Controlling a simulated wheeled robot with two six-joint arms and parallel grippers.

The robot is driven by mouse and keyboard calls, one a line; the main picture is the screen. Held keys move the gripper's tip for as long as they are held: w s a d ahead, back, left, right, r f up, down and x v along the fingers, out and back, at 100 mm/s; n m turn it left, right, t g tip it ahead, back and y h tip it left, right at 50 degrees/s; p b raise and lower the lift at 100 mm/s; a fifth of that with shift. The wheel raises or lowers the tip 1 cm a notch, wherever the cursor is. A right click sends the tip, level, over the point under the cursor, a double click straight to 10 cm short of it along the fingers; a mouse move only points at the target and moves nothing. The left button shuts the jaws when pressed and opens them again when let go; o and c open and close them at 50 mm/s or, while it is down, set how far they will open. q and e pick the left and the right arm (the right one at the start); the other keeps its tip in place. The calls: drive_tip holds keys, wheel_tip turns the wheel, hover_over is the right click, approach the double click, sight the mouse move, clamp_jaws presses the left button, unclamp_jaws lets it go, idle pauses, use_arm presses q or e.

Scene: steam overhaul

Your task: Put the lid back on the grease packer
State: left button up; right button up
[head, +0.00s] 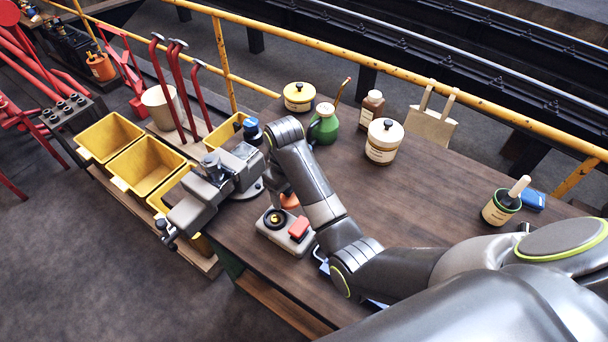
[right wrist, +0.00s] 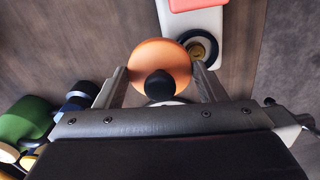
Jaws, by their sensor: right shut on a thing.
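An orange round lid with a black knob (right wrist: 160,62) is between the two fingers of my right gripper (right wrist: 160,72), which is shut on it. In the head view the orange lid (head: 290,201) shows partly behind my right arm. The grease packer (head: 286,232) seems to be the white unit with a red pad and a black ring with a gold centre. In the right wrist view the packer (right wrist: 212,22) lies just past the lid, which overlaps its black ring in the picture. I cannot tell whether they touch. My left gripper is not in view.
A grey vise (head: 208,190) stands at the table's left edge. Yellow bins (head: 110,137) are beyond it. The table's right middle (head: 440,190) is clear.

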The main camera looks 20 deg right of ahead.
drive_tip(key=s+a+r+n+p, duration=0.1)
drive_tip(key=s+a+r+p, duration=0.1)
drive_tip(key=a+r, duration=0.15)
hover_over(275, 218)
drive_tip(key=shift+f, duration=2.55)
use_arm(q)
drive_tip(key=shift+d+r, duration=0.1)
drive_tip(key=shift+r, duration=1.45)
use_arm(e)
drive_tip(key=shift+f, duration=0.8)
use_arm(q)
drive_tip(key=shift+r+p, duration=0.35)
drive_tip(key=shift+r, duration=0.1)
use_arm(e)
drive_tip(key=shift+f, duration=0.15)
drive_tip(key=o, duration=1.3)
